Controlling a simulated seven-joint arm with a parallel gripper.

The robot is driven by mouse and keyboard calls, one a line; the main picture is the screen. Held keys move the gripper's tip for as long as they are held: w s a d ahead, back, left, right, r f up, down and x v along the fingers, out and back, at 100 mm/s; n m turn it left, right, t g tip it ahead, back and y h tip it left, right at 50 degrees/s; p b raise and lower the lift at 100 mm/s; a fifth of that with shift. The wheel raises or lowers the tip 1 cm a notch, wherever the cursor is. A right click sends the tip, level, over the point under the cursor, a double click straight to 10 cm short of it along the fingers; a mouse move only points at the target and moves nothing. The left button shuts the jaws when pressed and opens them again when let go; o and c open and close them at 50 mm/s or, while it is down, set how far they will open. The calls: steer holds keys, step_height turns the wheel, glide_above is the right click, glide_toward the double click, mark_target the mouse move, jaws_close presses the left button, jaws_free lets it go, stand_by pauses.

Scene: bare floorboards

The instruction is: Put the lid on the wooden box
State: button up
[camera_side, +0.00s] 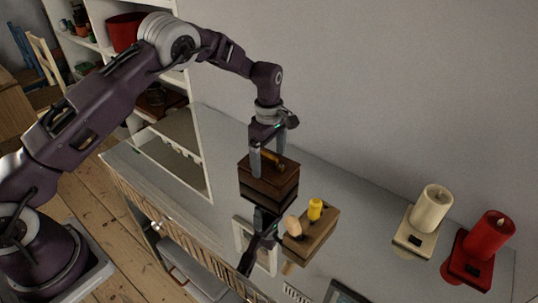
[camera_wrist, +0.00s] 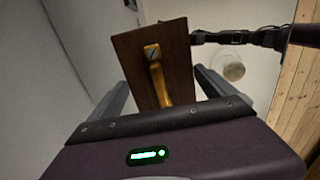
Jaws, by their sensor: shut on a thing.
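A brown wooden lid (camera_side: 287,172) with a brass handle is between the fingers of my gripper (camera_side: 267,160). The wrist view shows the lid (camera_wrist: 129,60) with its handle running down the middle and one finger along each side. My gripper (camera_wrist: 163,85) is shut on the lid. Directly below the lid in the side view is dark wood with a paler band, seemingly the wooden box (camera_side: 266,193). I cannot tell whether lid and box touch, or which part is a reflection in the glossy top. The box interior is hidden.
A wooden stand (camera_side: 318,238) with a yellow piece and a beige piece is just right of the box. A cream candle (camera_side: 431,210) and a red candle (camera_side: 490,237) stand farther right. The wall rises behind. The glossy white top (camera_side: 365,215) is clear between stand and candles.

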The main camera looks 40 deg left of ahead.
steer(key=shift+f, duration=0.35)
steer(key=o, duration=1.4)
steer(key=shift+c, duration=0.2)
steer(key=shift+r, duration=3.55)
steer(key=s+a+r+m+t+h, duration=0.1)
steer(key=s+r+m, duration=0.3)
steer(key=s+r, duration=0.5)
steer(key=s+r+m+t, duration=0.2)
steer(key=s+r+m, duration=0.2)
steer(key=s+r, duration=0.55)
steer(key=s+r+m+t+y, duration=0.1)
steer(key=s+m+t, duration=0.1)
steer(key=s+m, duration=0.8)
steer(key=s, duration=0.8)
steer(key=shift+s+a+t, duration=0.25)
steer(key=shift+a+t, duration=0.05)
steer(key=shift+a, duration=0.05)
